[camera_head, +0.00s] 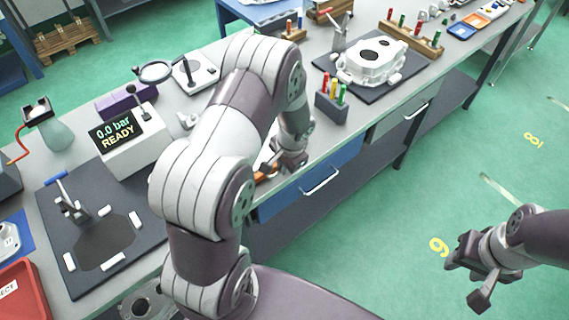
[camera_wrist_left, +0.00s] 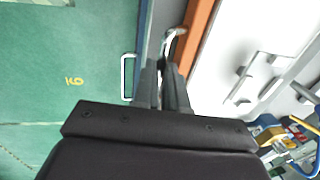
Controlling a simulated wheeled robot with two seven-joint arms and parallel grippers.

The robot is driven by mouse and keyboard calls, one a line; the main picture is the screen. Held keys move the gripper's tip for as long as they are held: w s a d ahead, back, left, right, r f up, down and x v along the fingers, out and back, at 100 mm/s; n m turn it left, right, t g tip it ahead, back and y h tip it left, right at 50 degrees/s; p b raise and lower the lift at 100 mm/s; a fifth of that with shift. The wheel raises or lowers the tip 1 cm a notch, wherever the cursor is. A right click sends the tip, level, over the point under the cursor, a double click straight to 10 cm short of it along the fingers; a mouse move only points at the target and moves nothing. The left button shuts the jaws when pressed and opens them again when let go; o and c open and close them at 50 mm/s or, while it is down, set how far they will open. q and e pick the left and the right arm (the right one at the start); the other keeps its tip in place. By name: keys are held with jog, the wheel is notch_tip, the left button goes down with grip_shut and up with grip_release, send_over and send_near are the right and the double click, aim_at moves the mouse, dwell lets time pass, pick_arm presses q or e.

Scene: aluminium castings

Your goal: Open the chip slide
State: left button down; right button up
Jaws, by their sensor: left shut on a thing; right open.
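The chip slide shows as an orange strip (camera_head: 265,173) at the bench's front edge, largely hidden behind my left arm. In the left wrist view the orange strip (camera_wrist_left: 198,38) runs along the bench edge, with a pale curved metal handle (camera_wrist_left: 172,42) beside it. My left gripper (camera_head: 276,165) is at this edge; in its wrist view the fingers (camera_wrist_left: 164,70) are close together on the handle. The exact grip is hard to see. My right gripper (camera_head: 470,278) is open and empty above the green floor, well away from the bench.
A blue drawer front with a bar handle (camera_head: 320,181) is below the bench edge, near my left gripper. A pressure display (camera_head: 117,133) reads 0.0 bar READY. A white casting (camera_head: 370,62) sits on a dark mat. A pen-like tool holder (camera_head: 332,105) stands near the edge.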

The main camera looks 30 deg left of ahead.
pick_arm(q)
jog(key=s+d+b, duration=0.2)
jog(key=d, duration=0.4)
jog(key=shift+s, duration=0.3)
jog(key=c, duration=1.5)
grip_release()
jog(key=shift+c, duration=0.2)
jog(key=o, duration=0.4)
jog(key=shift+c, duration=0.2)
jog(key=shift+s, duration=0.1)
jog(key=shift+r, duration=0.1)
